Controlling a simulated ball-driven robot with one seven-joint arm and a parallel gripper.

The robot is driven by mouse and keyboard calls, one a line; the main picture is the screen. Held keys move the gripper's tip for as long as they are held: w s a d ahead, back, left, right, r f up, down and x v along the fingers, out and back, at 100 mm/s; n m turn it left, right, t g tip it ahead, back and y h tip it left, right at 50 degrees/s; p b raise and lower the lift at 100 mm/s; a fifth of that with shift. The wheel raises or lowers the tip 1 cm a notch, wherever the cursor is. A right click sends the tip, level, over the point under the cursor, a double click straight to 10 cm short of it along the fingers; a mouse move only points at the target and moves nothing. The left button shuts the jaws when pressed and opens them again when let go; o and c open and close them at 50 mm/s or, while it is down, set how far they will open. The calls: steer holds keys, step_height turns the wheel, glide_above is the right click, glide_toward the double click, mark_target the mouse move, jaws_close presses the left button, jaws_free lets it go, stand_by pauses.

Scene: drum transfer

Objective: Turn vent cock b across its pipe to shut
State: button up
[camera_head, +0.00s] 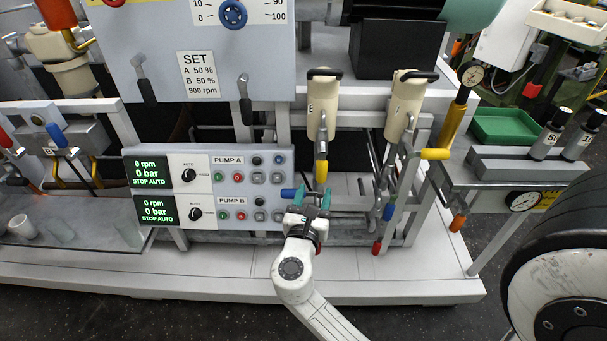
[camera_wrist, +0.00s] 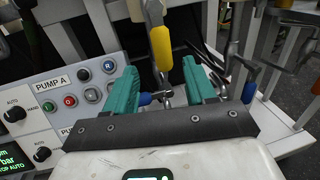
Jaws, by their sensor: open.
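My gripper (camera_head: 312,194) is open in front of the pipework right of the pump panel; its teal fingers also show in the wrist view (camera_wrist: 161,72). A yellow lever (camera_head: 321,172) hangs straight down under the left cream cylinder, just beyond the fingers; in the wrist view the yellow lever (camera_wrist: 161,48) appears between the fingertips. A blue-ended handle (camera_head: 288,193) points left beside the left finger; in the wrist view its blue end (camera_wrist: 145,99) lies between the fingers, contact unclear. Another blue handle (camera_head: 389,211) hangs to the right. No readable label shows which is vent cock b.
The pump panel (camera_head: 210,188) stands close left of my gripper. Two cream cylinders (camera_head: 404,105) are above. The white base ledge (camera_head: 230,265) is mostly clear.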

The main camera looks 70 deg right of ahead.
mark_target(321, 173)
steer(key=d, duration=0.3)
steer(key=w+d, duration=0.1)
steer(key=d, duration=0.6)
steer(key=shift+w, duration=0.4)
jaws_close()
